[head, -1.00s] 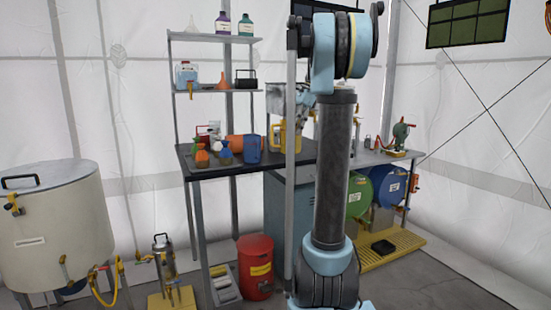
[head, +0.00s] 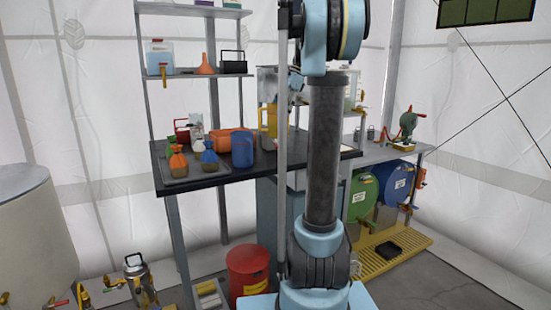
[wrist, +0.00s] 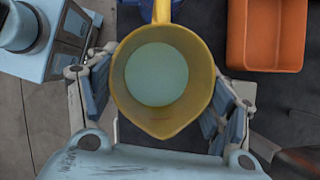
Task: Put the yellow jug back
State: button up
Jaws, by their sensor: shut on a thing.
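The yellow jug (head: 269,121) is at the right part of the black bench, partly hidden behind my arm. In the wrist view I look down into the jug (wrist: 119,95); its round mouth is open, its spout points toward the bottom of the picture and its handle toward the top. A pale greenish surface shows inside. My gripper (wrist: 165,100) has one finger on each side of the jug and is shut on it. The jug looks upright. I cannot tell whether its base touches the bench.
The orange bin also shows at the upper right of the wrist view (wrist: 265,35). A shelf (head: 195,74) stands behind. A red bin (head: 248,272) is below.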

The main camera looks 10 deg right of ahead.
aim_at(279, 134)
jog(key=shift+w+f, duration=0.45)
jog(key=shift+f, duration=4.55)
jog(key=o, duration=1.5)
jog(key=shift+f, duration=0.1)
